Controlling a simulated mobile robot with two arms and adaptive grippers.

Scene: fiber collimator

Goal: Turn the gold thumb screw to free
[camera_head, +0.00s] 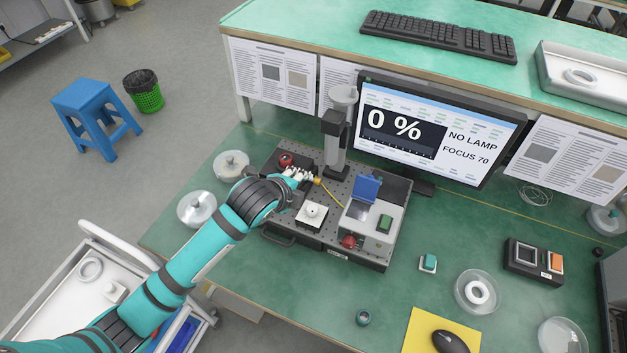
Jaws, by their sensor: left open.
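My left gripper (304,177) reaches in over the dark perforated optical breadboard (287,238) on the green bench. The jaws are open, small in the picture and partly covered by my own wrist. A small gold-yellow piece (317,181), possibly the gold thumb screw, sits right at the fingertips. A yellow fiber (331,196) runs from there toward the box with the blue lid. I cannot tell whether the fingers touch the gold piece, nor how the screw is turned. My right gripper is out of view.
A grey post (337,140) stands just behind the gripper, with a red knob (286,160) to the left. In front is a white block with a round knob (312,213); the blue-lidded box (366,190) is to the right. The monitor (405,125) reads 0 %, NO LAMP, FOCUS 70.

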